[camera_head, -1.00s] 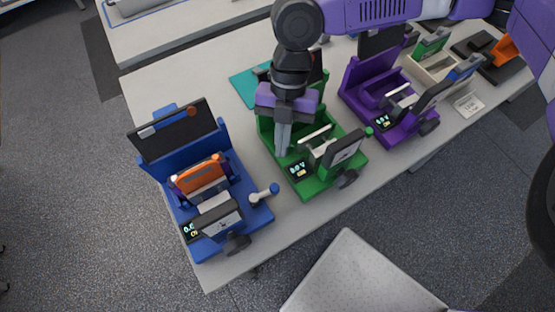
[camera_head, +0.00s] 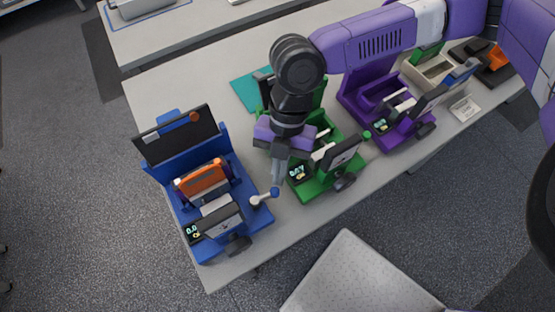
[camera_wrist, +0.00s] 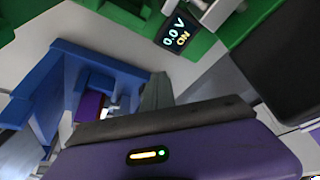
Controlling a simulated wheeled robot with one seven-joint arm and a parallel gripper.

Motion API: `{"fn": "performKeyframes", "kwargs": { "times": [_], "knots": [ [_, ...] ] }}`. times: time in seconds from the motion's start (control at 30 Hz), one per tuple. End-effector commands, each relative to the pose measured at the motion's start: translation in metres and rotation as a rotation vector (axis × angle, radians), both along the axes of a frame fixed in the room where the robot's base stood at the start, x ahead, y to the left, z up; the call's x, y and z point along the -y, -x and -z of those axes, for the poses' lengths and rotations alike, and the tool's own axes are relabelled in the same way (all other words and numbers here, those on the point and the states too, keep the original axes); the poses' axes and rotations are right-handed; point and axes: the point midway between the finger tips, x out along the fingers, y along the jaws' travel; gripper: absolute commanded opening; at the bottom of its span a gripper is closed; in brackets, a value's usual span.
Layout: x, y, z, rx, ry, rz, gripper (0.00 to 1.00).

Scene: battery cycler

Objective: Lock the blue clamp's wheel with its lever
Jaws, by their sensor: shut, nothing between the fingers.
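The blue clamp (camera_head: 245,219) stands at the left of the table with an orange-topped battery (camera_head: 203,181) in it. Its dark wheel (camera_head: 238,245) sticks out at the near end. Its lever (camera_head: 259,200), pale with a blue knob, stands at its right side and leans right. My gripper (camera_head: 276,184) points down, shut and empty, with its fingertips just by the lever's knob. I cannot tell whether they touch. In the wrist view part of the blue clamp (camera_wrist: 62,75) shows at the left; the lever cannot be made out there.
A green clamp (camera_head: 322,186) stands close to the right of my gripper, its display lit. A purple clamp (camera_head: 357,98) and a beige tray (camera_head: 433,70) stand further right. A teal mat (camera_head: 247,94) lies behind. The table's front strip (camera_head: 290,214) is bare.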

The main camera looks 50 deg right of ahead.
Motion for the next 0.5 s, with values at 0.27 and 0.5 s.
{"fn": "performKeyframes", "kwargs": {
  "times": [0.27,0.5],
  "knots": [
    [-0.003,0.014,0.0,0.0,-0.001,0.065,0.0],
    [-0.003,0.014,0.0,0.0,0.0,0.064,0.0]
  ]
}}
